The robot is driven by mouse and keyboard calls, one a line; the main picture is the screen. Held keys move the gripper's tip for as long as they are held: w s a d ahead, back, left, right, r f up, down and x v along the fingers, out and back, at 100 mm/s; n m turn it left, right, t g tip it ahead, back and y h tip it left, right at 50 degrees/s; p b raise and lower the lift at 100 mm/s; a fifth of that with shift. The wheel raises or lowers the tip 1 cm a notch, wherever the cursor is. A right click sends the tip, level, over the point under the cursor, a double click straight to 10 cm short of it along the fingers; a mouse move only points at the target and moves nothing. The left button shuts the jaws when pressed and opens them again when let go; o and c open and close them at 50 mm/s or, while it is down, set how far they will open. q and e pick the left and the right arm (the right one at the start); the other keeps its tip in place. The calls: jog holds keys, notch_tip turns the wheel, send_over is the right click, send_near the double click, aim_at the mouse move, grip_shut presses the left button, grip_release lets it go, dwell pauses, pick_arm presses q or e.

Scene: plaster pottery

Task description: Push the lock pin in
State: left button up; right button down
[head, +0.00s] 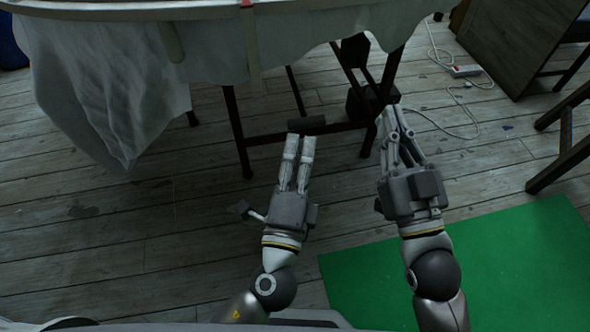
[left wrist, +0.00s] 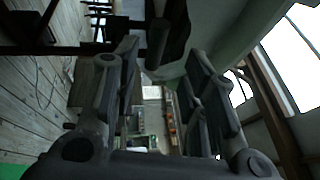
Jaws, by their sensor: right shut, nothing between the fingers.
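A table (head: 130,12) draped with a pale cloth (head: 95,90) stands at the top of the head view on dark legs (head: 236,130). A short dark cylinder (head: 307,125) shows under it, just beyond my left gripper (head: 300,141); it also shows in the left wrist view (left wrist: 157,45), beyond the fingers. I cannot tell for certain whether it is the lock pin. My left gripper's fingers stand apart with nothing between them. My right gripper (head: 388,112) is shut and empty, close to the right table leg; whether it touches the leg is unclear.
A dark box-like part (head: 362,101) is behind the right leg. A green mat (head: 500,265) lies on the plank floor at lower right. A white power strip (head: 465,71) with its cable lies at upper right, beside dark wooden furniture (head: 515,40). The floor at left is clear.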

pick_arm(q)
jog(key=v, duration=0.4)
jog(key=shift+s, duration=0.1)
dwell(0.4)
